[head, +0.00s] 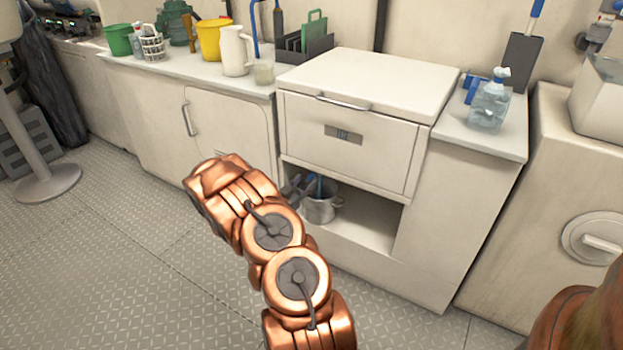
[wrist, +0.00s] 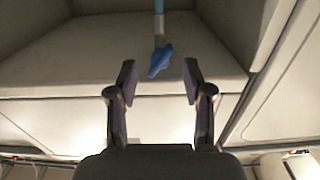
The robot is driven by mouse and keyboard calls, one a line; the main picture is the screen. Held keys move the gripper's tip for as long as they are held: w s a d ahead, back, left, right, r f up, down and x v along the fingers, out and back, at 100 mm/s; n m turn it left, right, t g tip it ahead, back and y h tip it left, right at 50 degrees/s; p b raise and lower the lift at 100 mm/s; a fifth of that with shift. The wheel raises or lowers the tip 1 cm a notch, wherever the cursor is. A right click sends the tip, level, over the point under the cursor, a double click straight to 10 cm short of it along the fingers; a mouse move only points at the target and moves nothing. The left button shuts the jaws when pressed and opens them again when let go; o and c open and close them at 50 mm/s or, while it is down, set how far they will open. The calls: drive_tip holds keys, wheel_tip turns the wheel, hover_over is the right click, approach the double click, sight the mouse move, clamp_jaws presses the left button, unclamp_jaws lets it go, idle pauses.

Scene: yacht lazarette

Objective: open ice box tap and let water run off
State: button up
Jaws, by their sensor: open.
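The ice box is the white cabinet with a thick lid and a front panel (head: 370,155) in the middle of the head view. Below it is an open recess. A small blue lever-like piece (wrist: 159,62), apparently the tap handle, shows in the wrist view, on a grey stem with a blue tube. It lies between and just beyond my fingertips, apparently untouched. In the head view, a blue tube (head: 319,187) stands over a metal pot (head: 322,207) in the recess. My gripper (wrist: 159,80) is open and empty. In the head view my arm hides part of the recess's left side.
The recess floor (head: 365,232) is bare right of the pot. Its side walls and the ice box underside limit room around my gripper. A cupboard door (head: 225,125) is to the left. A spray bottle (head: 490,102) stands on the right counter.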

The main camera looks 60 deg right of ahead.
sight(308, 179)
drive_tip(key=shift+w+d+b, duration=0.1)
drive_tip(key=shift+d+b, duration=0.6)
drive_tip(key=shift+d, duration=1.75)
drive_tip(key=shift+c, duration=0.2)
clamp_jaws()
